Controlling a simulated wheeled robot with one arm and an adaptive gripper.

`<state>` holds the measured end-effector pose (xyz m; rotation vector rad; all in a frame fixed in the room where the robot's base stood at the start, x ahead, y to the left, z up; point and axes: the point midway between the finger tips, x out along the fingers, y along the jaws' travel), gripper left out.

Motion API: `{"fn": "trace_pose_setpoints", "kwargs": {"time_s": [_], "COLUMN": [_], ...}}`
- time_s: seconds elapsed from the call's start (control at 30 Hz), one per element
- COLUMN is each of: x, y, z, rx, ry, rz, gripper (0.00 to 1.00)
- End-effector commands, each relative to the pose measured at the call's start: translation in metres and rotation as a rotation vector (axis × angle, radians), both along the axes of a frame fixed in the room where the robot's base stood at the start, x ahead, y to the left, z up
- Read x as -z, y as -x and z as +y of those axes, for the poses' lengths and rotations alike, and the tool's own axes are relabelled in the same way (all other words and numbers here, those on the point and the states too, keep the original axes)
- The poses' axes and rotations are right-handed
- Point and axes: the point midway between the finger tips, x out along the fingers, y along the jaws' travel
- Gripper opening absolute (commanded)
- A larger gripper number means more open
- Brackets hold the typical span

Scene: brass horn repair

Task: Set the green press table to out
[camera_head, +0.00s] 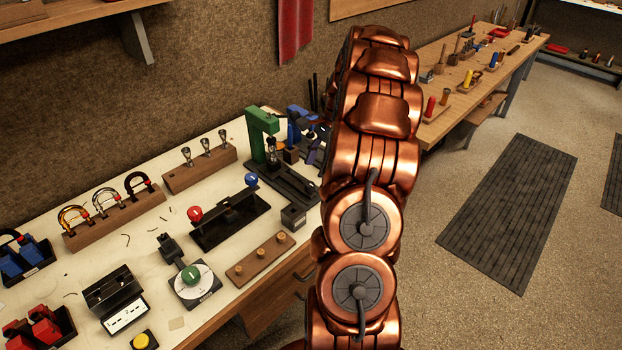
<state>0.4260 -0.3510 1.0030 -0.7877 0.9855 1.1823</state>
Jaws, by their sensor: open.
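The green press (257,128) stands upright toward the back right of the white-topped bench (125,222). Its dark base (292,188) stretches forward and right from the column. A metal piece hangs under the press head. I cannot tell the table apart from the base at this size, nor whether it is in or out. My copper arm rises just right of the press and hides the bench beyond it. My gripper does not show in this view.
A blue press (297,122) stands close behind the green one. In front are a small dark box (293,216), a wooden peg board (259,258), a black tray (232,222) with red and blue knobs, and a green-knobbed dial (191,277). Open floor lies right.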

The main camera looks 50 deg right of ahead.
Motion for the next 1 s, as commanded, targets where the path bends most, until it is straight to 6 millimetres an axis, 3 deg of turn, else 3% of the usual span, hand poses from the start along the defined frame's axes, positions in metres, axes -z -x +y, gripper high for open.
{"fn": "trace_pose_setpoints", "kwargs": {"time_s": [0.4, 0.83, 1.0], "x": [0.043, 0.052, 0.052], "y": [-0.004, -0.005, -0.005], "z": [0.019, 0.022, 0.022], "rx": [-0.001, -0.001, -0.001], "ry": [-0.001, 0.003, 0.001], "rz": [0.0, -0.002, -0.001], "gripper": [0.54, 0.54, 0.37]}}
